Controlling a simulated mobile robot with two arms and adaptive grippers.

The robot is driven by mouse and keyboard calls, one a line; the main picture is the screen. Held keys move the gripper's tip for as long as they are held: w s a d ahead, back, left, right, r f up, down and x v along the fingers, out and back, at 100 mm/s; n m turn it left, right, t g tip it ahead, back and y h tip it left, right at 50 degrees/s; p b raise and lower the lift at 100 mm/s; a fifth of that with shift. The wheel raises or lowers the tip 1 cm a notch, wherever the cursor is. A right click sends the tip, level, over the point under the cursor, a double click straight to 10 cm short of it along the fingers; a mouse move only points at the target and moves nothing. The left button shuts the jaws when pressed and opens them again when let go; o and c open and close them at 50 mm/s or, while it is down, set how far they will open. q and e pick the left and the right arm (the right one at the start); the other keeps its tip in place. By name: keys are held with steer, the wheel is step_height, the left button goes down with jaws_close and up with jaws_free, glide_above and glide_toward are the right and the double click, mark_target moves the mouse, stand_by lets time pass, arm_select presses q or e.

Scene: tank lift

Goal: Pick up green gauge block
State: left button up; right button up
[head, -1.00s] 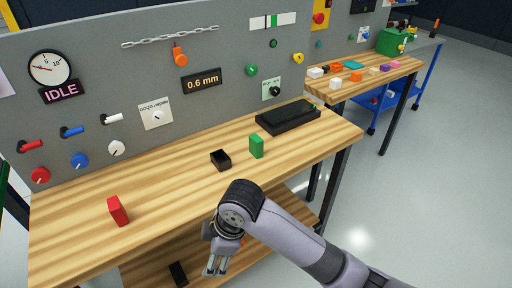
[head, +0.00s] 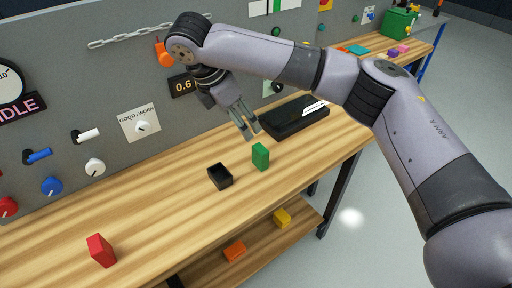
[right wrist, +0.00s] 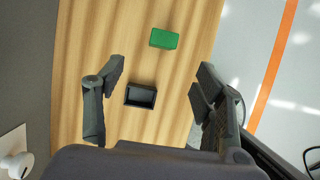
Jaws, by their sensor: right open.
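The green gauge block (head: 260,157) stands upright on the wooden bench, right of a small black open box (head: 220,176). My right gripper (head: 249,134) is open and empty, above the bench just behind the green block in the head view, fingers pointing down. In the right wrist view the green block (right wrist: 164,39) lies ahead of the open fingers (right wrist: 158,88), and the black box (right wrist: 141,95) shows between them. My left gripper is not in view.
A red block (head: 101,250) stands at the bench's left. A long black case (head: 294,118) lies behind the green block, near the grey panel (head: 60,110) with knobs and switches. Orange (head: 235,251) and yellow (head: 282,218) blocks sit on the lower shelf.

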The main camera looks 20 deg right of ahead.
mark_target(257, 150)
steer(key=x, duration=1.1)
steer(key=shift+s, duration=0.4)
steer(key=shift+d+f, duration=0.15)
steer(key=shift+f, duration=0.2)
steer(key=x, duration=0.3)
steer(key=shift+f, duration=0.3)
steer(key=shift+w+d+f, duration=0.1)
steer(key=shift+d+f, duration=0.1)
steer(key=shift+f, duration=0.25)
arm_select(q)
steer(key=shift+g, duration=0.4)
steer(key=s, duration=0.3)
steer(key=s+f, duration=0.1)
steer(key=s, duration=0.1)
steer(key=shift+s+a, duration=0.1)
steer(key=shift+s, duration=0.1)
arm_select(e)
steer(key=shift+c, duration=0.5)
